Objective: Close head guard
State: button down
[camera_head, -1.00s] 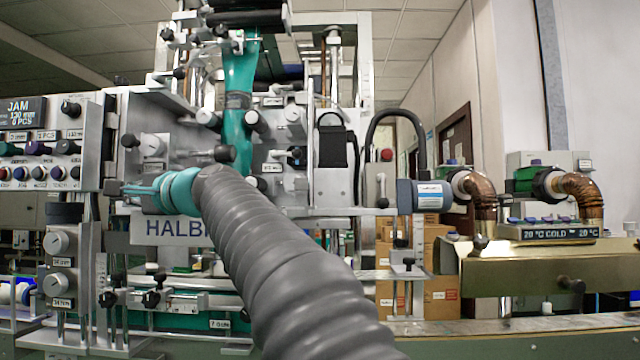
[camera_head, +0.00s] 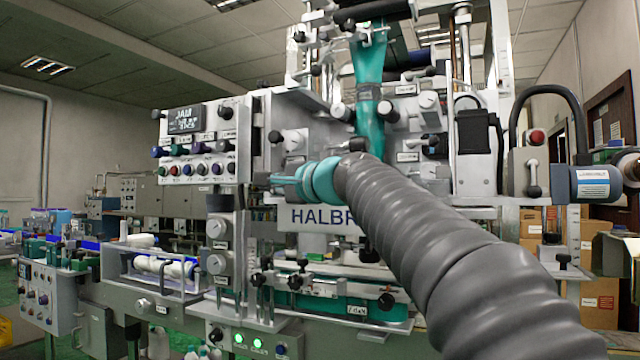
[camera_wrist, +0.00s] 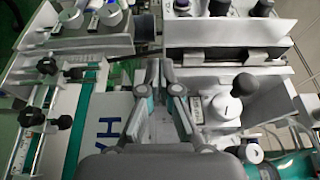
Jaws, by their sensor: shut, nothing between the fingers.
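The sleeve applicator's head (camera_head: 310,130) is a pale metal block with knobs, and a teal sleeve (camera_head: 369,100) runs down through it. I cannot tell for certain which panel is the head guard; an upright grey plate (camera_head: 258,135) stands edge-on between the control panel and the head. My gripper (camera_head: 275,180) points left in front of the head, just above the white HALBR plate (camera_head: 318,218). It is shut and empty. In the wrist view, my gripper (camera_wrist: 158,80) has its fingers together over the machine front, with the H of the plate (camera_wrist: 112,112) to the left.
The control panel (camera_head: 196,145) with its JAM display is left of the head. Black knobs (camera_head: 295,282) stick out below the plate. A black hose (camera_head: 548,92) arches at the right. A conveyor unit with white rollers (camera_head: 165,267) is at lower left.

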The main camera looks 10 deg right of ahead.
jog(key=s+a, duration=0.6)
jog(key=s, duration=0.3)
jog(key=s+d+f+n+g+h, duration=0.2)
jog(key=f+n+g, duration=0.15)
jog(key=f, duration=0.85)
jog(key=s+d+f+n+g+h, duration=0.25)
jog(key=f+n, duration=0.25)
jog(key=f, duration=0.7)
jog(key=s+d+f+n+g+h, duration=0.1)
jog(key=s+d+f+h, duration=0.2)
jog(key=s+d+f, duration=0.6)
jog(key=s+d+f+n+g+h, duration=0.1)
jog(key=s+d+f+h, duration=0.2)
jog(key=s+d+f, duration=0.7)
jog(key=shift+s+f+g, duration=0.4)
jog(key=shift+s+f, duration=0.8)
jog(key=shift+f, duration=1.25)
